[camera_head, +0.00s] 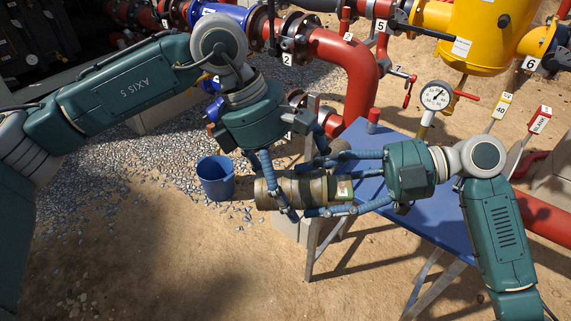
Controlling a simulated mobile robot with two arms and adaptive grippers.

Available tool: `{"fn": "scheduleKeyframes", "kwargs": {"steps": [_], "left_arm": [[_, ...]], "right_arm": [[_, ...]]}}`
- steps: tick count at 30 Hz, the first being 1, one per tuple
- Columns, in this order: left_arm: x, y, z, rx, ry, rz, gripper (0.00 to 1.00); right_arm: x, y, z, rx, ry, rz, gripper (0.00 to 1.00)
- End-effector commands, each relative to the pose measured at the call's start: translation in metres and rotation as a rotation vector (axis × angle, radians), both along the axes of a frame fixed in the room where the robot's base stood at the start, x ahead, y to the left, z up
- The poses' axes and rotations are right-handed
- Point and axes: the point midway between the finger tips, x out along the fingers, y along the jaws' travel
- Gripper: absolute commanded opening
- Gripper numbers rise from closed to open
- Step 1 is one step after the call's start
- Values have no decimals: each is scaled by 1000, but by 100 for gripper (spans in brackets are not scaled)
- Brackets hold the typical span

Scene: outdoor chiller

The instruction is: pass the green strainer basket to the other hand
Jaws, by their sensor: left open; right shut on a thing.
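The strainer basket (290,192) is a brownish mesh cylinder with a green band at its right end, lying level in mid-air in front of the blue table. My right gripper (312,188) reaches in from the right and is shut on the basket, one finger along its far side and one along its near side. My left gripper (304,183) comes down from above with its fingers spread. The fingers hide parts of the basket.
A blue bucket (215,178) stands on the gravel left of the basket. The blue table (440,215) is behind and right. Red pipes (350,70), a pressure gauge (436,96) and a yellow vessel (490,35) stand behind. The sandy ground at front left is clear.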

Motion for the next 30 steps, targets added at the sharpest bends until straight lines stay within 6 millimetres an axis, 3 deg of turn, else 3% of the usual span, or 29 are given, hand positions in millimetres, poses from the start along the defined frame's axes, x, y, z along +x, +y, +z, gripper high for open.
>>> {"fn": "scheduleKeyframes", "kwargs": {"steps": [11, 20, 21, 24, 30], "left_arm": [[0, -3, -6, -2, -1, 0, 100], [0, -3, -6, -1, 0, -1, 46], [0, -3, -5, -2, 0, -1, 45], [0, -3, -5, -2, 0, -1, 44], [0, -3, -5, -2, -1, 0, 44]], "right_arm": [[0, 0, 1, 1, -1, 0, 2], [0, 0, 1, 2, -2, 0, 2], [0, 0, 1, 2, -2, 0, 64], [0, 0, 1, 2, -2, 0, 80], [0, 0, 0, 1, -1, 1, 80]]}}
